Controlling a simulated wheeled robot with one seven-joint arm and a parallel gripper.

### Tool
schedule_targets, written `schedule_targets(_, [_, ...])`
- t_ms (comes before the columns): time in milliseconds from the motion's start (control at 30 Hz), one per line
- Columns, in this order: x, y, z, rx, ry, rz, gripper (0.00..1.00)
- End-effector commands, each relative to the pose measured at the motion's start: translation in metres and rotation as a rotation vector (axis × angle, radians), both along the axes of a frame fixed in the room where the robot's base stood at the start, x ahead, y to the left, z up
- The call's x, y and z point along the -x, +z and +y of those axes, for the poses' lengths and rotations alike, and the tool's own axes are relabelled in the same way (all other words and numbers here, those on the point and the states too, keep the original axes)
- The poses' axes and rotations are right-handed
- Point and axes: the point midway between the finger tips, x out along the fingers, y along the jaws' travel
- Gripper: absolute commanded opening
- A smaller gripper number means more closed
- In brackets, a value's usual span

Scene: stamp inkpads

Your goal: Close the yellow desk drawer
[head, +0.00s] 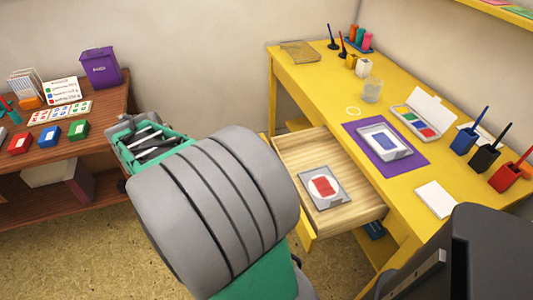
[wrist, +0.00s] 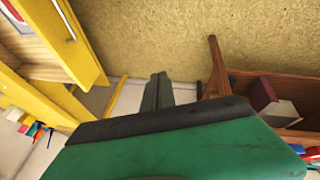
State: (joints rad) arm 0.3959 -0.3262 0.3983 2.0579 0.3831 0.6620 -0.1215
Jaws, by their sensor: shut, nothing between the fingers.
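The yellow desk (head: 395,130) stands on the right in the head view. Its drawer (head: 300,155) is pulled out, showing a pale wooden inside. A grey inkpad with a red patch (head: 322,187) lies in it. The wrist view shows the drawer's yellow front (wrist: 82,40) with a small light handle at upper left. My gripper (wrist: 157,92) is shut and empty, its fingers together. In the wrist view it is right of the drawer front and apart from it. In the head view my grey arm hides part of the drawer front, and I cannot make out the fingertips.
A brown wooden table (head: 100,140) on the left holds coloured boxes, cards and a purple bin (head: 100,67). On the desk are a purple mat (head: 415,158) with an inkpad, a colour palette (head: 420,118), and pen holders. Speckled floor (head: 80,240) lies open between the furniture.

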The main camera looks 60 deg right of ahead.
Motion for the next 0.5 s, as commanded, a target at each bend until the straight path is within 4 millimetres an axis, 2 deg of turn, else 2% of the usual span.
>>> schedule_targets(33, [0.014,-0.015,-0.052,0.056,-0.112,0.013,0.00])
schedule_targets(100, [0.036,-0.020,-0.109,0.136,-0.233,0.029,0.00])
schedule_targets(200, [0.062,-0.022,-0.155,0.207,-0.331,0.051,0.00])
schedule_targets(367, [0.072,-0.029,-0.174,0.229,-0.358,0.059,0.00])
schedule_targets(500, [0.074,-0.051,-0.189,0.227,-0.358,0.060,0.00])
